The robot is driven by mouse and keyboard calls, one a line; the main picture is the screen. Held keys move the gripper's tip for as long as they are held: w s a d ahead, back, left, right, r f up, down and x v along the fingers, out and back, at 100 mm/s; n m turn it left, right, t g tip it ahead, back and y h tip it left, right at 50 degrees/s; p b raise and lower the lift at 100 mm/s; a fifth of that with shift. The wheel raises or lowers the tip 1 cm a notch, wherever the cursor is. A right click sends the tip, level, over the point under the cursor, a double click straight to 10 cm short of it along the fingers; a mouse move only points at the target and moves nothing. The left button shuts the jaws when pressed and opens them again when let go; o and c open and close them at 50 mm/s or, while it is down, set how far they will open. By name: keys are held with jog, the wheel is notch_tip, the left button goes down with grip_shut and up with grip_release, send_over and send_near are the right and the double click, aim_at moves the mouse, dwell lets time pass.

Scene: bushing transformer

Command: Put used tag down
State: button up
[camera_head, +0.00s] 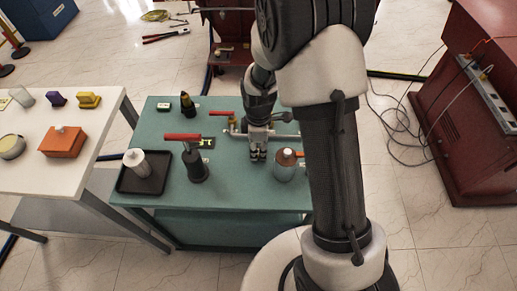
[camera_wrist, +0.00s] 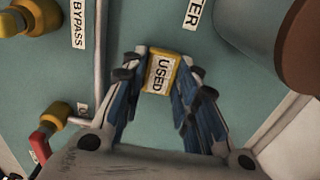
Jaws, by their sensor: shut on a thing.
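My gripper (camera_head: 258,154) points down over the green table (camera_head: 222,200), between the pipe with a valve and the copper-topped container. In the wrist view, my gripper (camera_wrist: 160,80) is shut on the used tag (camera_wrist: 160,74), a small yellow block with a white face reading "USED". The tag sits between the fingertips above the green surface. I cannot tell whether it touches the table. In the head view the tag is too small or hidden to make out.
A copper-topped container (camera_head: 285,166) stands close right of my gripper. A red-handled dark cylinder (camera_head: 194,163) and a black tray (camera_head: 143,184) with a white bottle (camera_head: 136,162) stand to the left. Labels "BYPASS" (camera_wrist: 78,24) and a partly hidden one ending "TER" (camera_wrist: 194,14) lie near the tag.

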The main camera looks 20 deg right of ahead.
jog(key=shift+r, duration=0.1)
jog(key=shift+f, duration=0.2)
jog(key=o, duration=0.8)
jog(key=shift+r, duration=0.15)
jog(key=s+r+m+t+p, duration=0.1)
jog(key=s+r+m+p, duration=0.2)
jog(key=r, duration=1)
jog(key=s+r+m+t+p, duration=0.1)
jog(key=s+r+m, duration=0.3)
jog(key=r, duration=0.8)
jog(key=s+r+m+t, duration=0.1)
jog(key=s+r+m, duration=0.2)
jog(key=s, duration=0.4)
jog(key=s+r+m+t, duration=0.1)
jog(key=s+r+m, duration=0.2)
jog(key=s, duration=0.4)
jog(key=shift+s+m+t, duration=0.25)
jog(key=shift+m+t, duration=0.05)
jog(key=shift+m, duration=0.4)
